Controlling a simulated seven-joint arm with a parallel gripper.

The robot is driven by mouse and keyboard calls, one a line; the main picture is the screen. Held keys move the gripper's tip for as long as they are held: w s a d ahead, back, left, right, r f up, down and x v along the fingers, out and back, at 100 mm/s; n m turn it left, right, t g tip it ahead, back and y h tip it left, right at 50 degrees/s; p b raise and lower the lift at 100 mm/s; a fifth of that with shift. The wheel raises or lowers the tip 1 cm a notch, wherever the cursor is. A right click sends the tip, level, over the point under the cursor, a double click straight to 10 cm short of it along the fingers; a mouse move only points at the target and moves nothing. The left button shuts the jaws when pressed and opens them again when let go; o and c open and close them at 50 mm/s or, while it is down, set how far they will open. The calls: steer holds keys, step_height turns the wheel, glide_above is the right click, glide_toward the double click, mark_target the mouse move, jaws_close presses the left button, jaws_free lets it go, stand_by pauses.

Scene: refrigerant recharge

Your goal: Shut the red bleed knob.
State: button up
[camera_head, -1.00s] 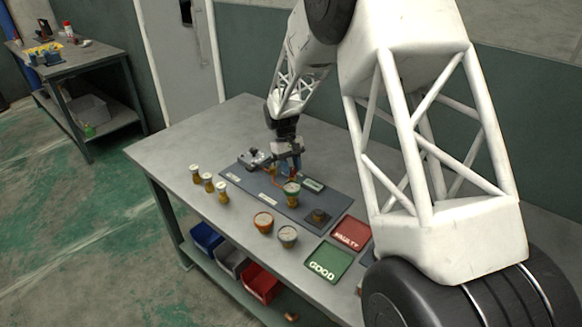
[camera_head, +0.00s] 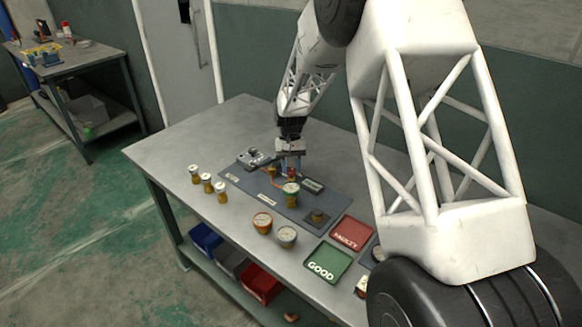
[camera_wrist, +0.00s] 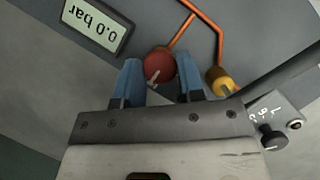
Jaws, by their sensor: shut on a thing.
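The red bleed knob (camera_wrist: 160,65) shows in the wrist view between the tips of my two blue fingers. A pale pointer mark on it points down and slightly left. My gripper (camera_wrist: 160,80) is shut on the knob, one finger on each side. In the head view my gripper (camera_head: 291,168) points down over the grey panel (camera_head: 240,186), and the knob is mostly hidden by the fingers. The display (camera_wrist: 94,22) beside the knob reads 0.0 bar, upside down in the wrist view.
Copper pipe (camera_wrist: 207,18) runs by the knob to a brass fitting (camera_wrist: 222,80). A black knob (camera_wrist: 268,137) sits at right. A gauge (camera_head: 291,190) stands on the panel in front of my gripper. Loose gauges (camera_head: 262,222), a red FAULTY tray (camera_head: 351,232) and a green GOOD tray (camera_head: 328,262) lie nearer.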

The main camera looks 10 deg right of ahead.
steer(key=o, duration=0.9)
steer(key=shift+r, duration=0.1)
steer(key=v, duration=0.7)
steer(key=shift+w+r, duration=0.2)
steer(key=shift+r, duration=0.1)
